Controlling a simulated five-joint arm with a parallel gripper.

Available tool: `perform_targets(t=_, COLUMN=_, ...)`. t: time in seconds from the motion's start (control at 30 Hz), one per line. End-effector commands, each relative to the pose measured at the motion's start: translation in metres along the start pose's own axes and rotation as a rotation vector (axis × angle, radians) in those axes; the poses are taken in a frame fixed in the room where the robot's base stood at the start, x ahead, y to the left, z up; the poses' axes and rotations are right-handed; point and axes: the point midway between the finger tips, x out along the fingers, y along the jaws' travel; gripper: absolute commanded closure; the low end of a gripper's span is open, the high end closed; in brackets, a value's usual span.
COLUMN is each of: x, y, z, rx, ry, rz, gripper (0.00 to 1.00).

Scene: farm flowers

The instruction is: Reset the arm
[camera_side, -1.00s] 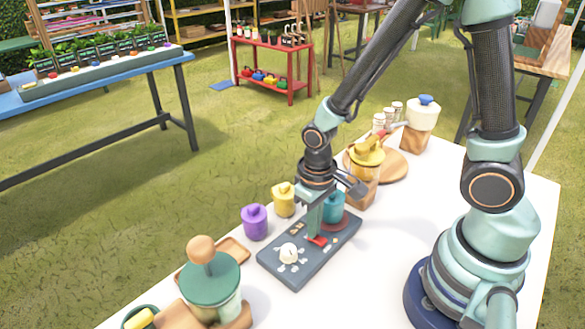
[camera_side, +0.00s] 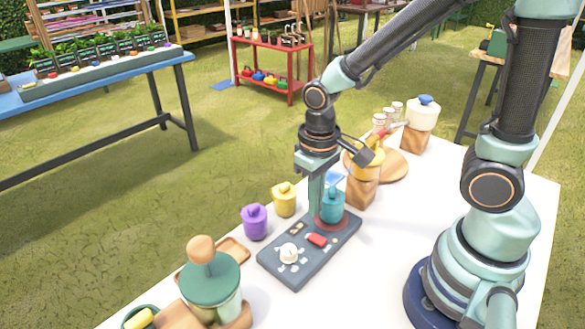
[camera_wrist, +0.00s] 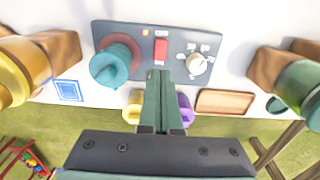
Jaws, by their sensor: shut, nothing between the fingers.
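My gripper (camera_side: 314,208) is shut and empty, pointing down above the dark control panel (camera_side: 290,268) on the white table. In the wrist view its fingers (camera_wrist: 158,78) lie together, and their tips show just below the red switch (camera_wrist: 161,48). The side view shows the red switch (camera_side: 317,240) clear of the fingers.
Yellow (camera_side: 284,199) and purple (camera_side: 254,222) pots stand beside the panel. A green-lidded jar (camera_side: 210,280) stands at the near end. A yellow-topped container (camera_side: 362,180) and a white, blue-topped one (camera_side: 421,122) stand towards the far end. Table at right of the panel is bare.

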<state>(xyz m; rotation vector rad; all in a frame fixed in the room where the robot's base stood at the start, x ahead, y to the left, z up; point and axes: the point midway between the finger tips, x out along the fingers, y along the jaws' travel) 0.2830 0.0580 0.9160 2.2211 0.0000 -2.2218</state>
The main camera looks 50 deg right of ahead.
Motion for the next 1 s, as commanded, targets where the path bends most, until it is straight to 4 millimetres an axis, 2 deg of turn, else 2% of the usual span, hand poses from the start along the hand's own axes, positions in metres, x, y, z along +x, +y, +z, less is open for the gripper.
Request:
perform_targets(t=0.3, x=-0.002, y=0.000, z=0.000, rx=0.000, ry=0.001, rz=0.000, gripper=1.00)
perform_targets(t=0.43, x=-0.012, y=0.003, z=-0.004, rx=0.002, ry=0.034, rz=-0.007, gripper=1.00)
perform_targets(t=0.57, x=-0.039, y=0.013, z=-0.010, rx=0.005, ry=0.120, rz=-0.019, gripper=1.00)
perform_targets(t=0.8, x=-0.101, y=0.038, z=-0.012, rx=0.004, ry=0.326, rz=-0.023, gripper=1.00)
perform_targets(t=1.0, x=-0.134, y=0.053, z=-0.006, rx=0.002, ry=0.448, rz=-0.009, gripper=1.00)
